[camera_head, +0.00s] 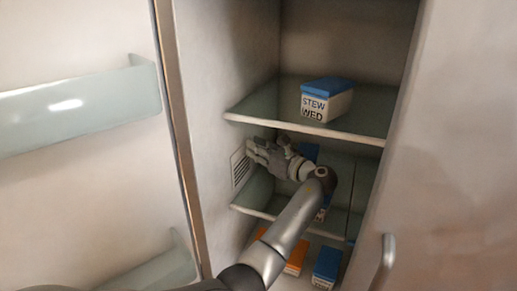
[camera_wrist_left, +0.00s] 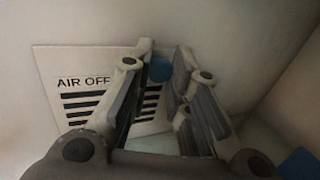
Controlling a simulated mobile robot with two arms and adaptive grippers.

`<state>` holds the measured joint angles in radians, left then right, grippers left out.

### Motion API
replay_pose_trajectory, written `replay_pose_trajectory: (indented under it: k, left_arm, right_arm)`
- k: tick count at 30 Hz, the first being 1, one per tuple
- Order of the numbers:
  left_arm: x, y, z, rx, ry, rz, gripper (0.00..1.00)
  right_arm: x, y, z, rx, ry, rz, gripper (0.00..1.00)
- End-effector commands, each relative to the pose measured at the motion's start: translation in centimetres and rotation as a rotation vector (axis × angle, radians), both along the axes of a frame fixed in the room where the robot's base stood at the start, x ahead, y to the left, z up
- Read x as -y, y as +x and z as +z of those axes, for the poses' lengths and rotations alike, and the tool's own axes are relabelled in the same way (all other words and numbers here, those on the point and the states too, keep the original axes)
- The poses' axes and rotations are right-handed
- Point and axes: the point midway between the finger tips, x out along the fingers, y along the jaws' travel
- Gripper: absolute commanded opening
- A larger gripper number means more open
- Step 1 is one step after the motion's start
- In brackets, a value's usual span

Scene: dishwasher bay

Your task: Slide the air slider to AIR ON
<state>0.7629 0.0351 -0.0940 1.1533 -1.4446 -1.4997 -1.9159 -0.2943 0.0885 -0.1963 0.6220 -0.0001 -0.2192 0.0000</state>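The air slider panel (camera_wrist_left: 75,68) is a pale plate with dark slots on the fridge's left inner wall. It reads AIR OFF at its left; the fingers hide the rest of the lettering. The panel also shows in the head view (camera_head: 239,167). A blue slider knob (camera_wrist_left: 160,69) sits near its upper right. My left gripper (camera_wrist_left: 164,60) reaches to the panel with its fingers apart, one on each side of the knob. I cannot tell whether they touch it. In the head view my left gripper (camera_head: 254,149) is at the wall, below the upper shelf.
A blue-topped box marked STEW WED (camera_head: 325,107) stands on the upper glass shelf (camera_head: 290,124). My arm reaches in front of the lower shelf (camera_head: 246,208). An orange box (camera_head: 296,262) and a blue box (camera_head: 326,267) are below. The open door with bins (camera_head: 75,110) is at left.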

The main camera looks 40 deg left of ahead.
Motion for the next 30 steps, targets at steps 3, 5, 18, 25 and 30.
replay_pose_trajectory:
  k: [3, 5, 18, 25, 30]
  left_arm:
    - [0.0, 0.3, 0.8, 0.012, 0.01, -0.009, 0.32]
    - [0.0, 0.2, 0.7, 0.011, 0.009, -0.008, 0.4]
    - [1.3, 0.0, 0.4, 0.005, 0.004, -0.007, 0.4]
    - [5.1, -0.5, 0.4, 0.006, 0.005, -0.009, 0.4]
    - [7.0, -0.8, 0.4, 0.006, 0.007, -0.007, 0.4]
  right_arm:
    - [-1.3, -1.4, 0.0, -0.019, 0.014, -0.001, 0.93]
    - [-1.6, -1.7, 0.0, -0.024, 0.018, 0.001, 0.93]
    - [-0.5, -0.5, 0.0, -0.006, 0.006, 0.002, 0.93]
    - [-0.7, -0.6, 0.0, -0.008, 0.007, 0.001, 0.93]
    - [-0.7, -0.6, 0.0, -0.009, 0.008, 0.001, 0.93]
